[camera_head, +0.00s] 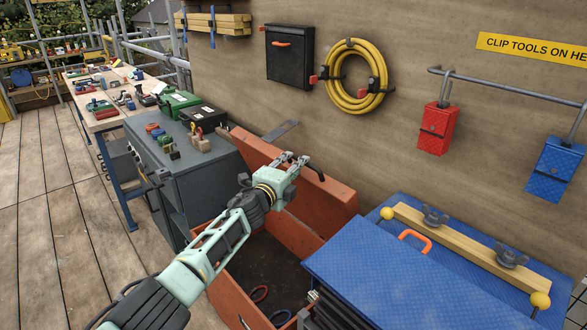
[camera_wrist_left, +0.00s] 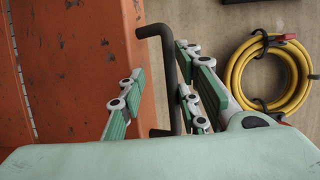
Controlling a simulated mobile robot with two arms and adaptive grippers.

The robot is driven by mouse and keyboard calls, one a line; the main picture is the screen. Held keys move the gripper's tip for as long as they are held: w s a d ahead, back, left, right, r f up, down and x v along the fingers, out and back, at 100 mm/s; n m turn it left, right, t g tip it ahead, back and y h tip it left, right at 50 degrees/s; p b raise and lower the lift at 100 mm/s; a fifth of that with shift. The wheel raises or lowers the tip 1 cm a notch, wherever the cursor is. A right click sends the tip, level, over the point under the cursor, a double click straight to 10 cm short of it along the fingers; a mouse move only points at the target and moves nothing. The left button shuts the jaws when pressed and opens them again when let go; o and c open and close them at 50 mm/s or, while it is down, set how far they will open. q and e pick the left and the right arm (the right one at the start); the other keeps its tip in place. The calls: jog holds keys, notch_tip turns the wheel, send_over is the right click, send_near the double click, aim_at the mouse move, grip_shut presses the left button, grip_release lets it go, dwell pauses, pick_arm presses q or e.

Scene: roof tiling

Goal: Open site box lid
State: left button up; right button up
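The orange-red site box (camera_head: 232,297) stands open in the head view, with its dark inside showing. Its lid (camera_head: 335,192) is raised on the wall side and shows at the left of the left wrist view (camera_wrist_left: 80,70). My left gripper (camera_head: 298,165) is at the lid's upper edge. In the left wrist view, a dark bar handle (camera_wrist_left: 168,62) on the lid lies between the spread fingers of the left gripper (camera_wrist_left: 158,85), nearer the right-hand finger. A gap shows between the handle and the left-hand finger. My right gripper is not in view.
A blue chest (camera_head: 370,265) with an orange handle (camera_head: 415,240) stands right of the box. A grey cabinet (camera_head: 205,175) stands to the left. A yellow hose coil (camera_head: 342,98) hangs on the wall behind. Small ringed items (camera_head: 260,293) lie inside the box.

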pick_arm(q)
jog(key=shift+a+f, duration=0.1)
jog(key=shift+a, duration=0.05)
jog(key=v, duration=1.1)
jog(key=shift+s+a, duration=0.15)
jog(key=shift+s, duration=0.25)
